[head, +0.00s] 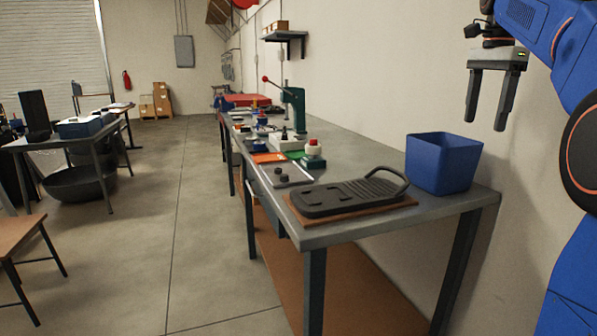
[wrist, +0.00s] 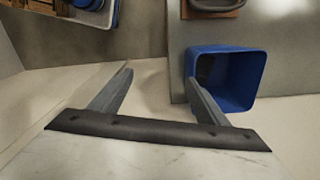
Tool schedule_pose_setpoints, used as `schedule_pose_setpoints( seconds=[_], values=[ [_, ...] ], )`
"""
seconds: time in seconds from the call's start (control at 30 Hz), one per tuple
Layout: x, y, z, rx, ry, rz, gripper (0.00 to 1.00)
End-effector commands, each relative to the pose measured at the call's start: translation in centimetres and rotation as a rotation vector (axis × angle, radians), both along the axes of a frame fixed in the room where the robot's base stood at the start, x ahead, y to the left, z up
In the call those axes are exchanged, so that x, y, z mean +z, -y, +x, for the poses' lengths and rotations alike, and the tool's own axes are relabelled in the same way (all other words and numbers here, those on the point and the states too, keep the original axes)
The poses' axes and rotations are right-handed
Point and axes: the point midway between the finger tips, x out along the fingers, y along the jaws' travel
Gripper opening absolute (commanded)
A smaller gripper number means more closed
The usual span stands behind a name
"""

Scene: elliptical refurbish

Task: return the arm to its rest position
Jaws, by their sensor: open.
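My blue arm (head: 545,40) is raised at the right of the head view. My gripper (head: 487,110) points down with its two dark fingers apart and nothing between them. It hangs above and to the right of the blue bin (head: 442,164), clear of it. In the wrist view my gripper (wrist: 160,82) shows both fingers spread. There the right finger overlaps the view of the blue bin (wrist: 240,80). Some dark content shows inside the bin in the wrist view, but I cannot tell what it is.
The long workbench (head: 440,208) runs along the wall. A black pedal (head: 350,195) lies on a brown mat (head: 315,218) beside the bin. A green press (head: 294,105) and several small parts stand farther back. Open floor (head: 205,220) lies left of the bench.

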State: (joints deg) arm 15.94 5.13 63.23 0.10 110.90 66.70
Motion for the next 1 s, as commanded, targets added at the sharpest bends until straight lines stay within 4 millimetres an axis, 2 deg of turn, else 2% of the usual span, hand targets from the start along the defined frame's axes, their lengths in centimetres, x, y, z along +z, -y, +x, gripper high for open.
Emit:
schedule_pose_setpoints(
  seconds=[0.33,0.57,0.87,1.0],
  values=[
    [-1.6,-2.1,-2.4,0.137,0.038,-0.014,0.68],
    [-4.3,-4.5,-5.4,0.302,0.079,-0.035,0.68],
    [-11.2,-8.4,-11.7,0.618,0.156,-0.086,0.68],
    [-15.1,-10.0,-14.9,0.766,0.19,-0.117,0.68]
  ],
)
